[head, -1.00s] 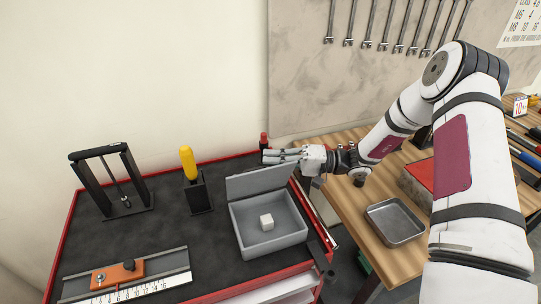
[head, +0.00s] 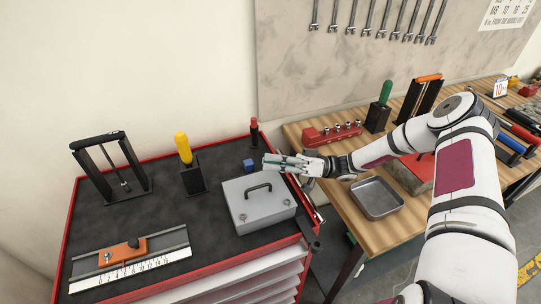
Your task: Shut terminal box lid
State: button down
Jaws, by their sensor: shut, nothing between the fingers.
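The grey terminal box (head: 256,218) stands on the dark top of the red tool cabinet, near its right edge. Its lid (head: 250,193), with a black handle, lies flat over the box, and the inside is hidden. My gripper (head: 268,161) is shut and empty at the back right corner of the lid, fingers pointing left. I cannot tell whether the fingers touch the lid.
A small blue block (head: 248,165) sits just behind the box. A yellow-handled tool in a black stand (head: 194,181), a black frame (head: 120,168) and a ruler rail (head: 130,261) stand to the left. A metal tray (head: 377,198) lies on the wooden bench.

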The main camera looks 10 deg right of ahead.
jog(key=shift+s+d+f+n+g, duration=0.1)
jog(key=shift+s+f+n+g, duration=0.25)
jog(key=shift+n, duration=0.45)
jog(key=shift+s, duration=0.1)
jog(key=shift+r, duration=0.15)
